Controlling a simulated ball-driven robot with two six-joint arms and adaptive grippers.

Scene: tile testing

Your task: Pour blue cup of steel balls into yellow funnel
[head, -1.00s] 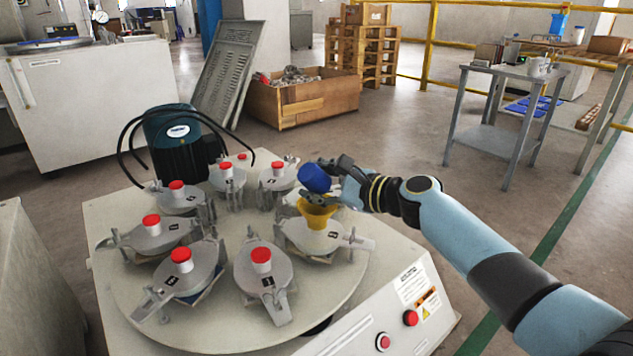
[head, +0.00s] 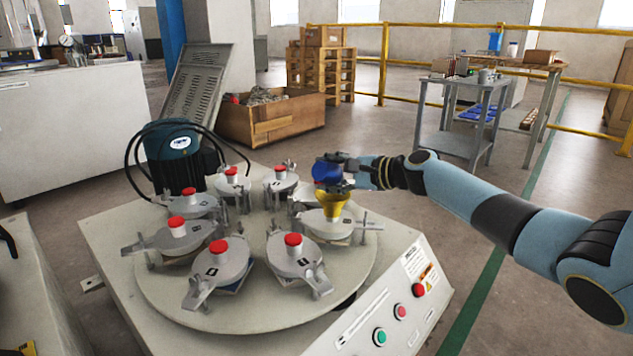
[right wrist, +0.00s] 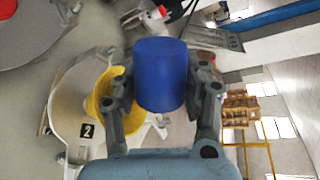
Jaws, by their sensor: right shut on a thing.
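The blue cup (head: 326,173) is held just above the yellow funnel (head: 335,206) in the head view. My right gripper (head: 343,173) is shut on the cup. In the right wrist view, the gripper's two fingers (right wrist: 163,95) stand on either side of the cup (right wrist: 160,75). The cup looks tipped over on its side. Its opening and the steel balls are hidden. The funnel (right wrist: 104,98) shows beside the left finger, partly covered by it. It stands on the grey lidded pot (head: 326,228) at the right of the round plate. My left gripper is not in view.
Several grey pots with red caps (head: 292,243) ring the round plate (head: 250,312). A dark motor (head: 180,155) with black cables stands behind them. A wooden crate (head: 268,118) and a small grey table (head: 462,112) are farther back. The floor right of the machine is clear.

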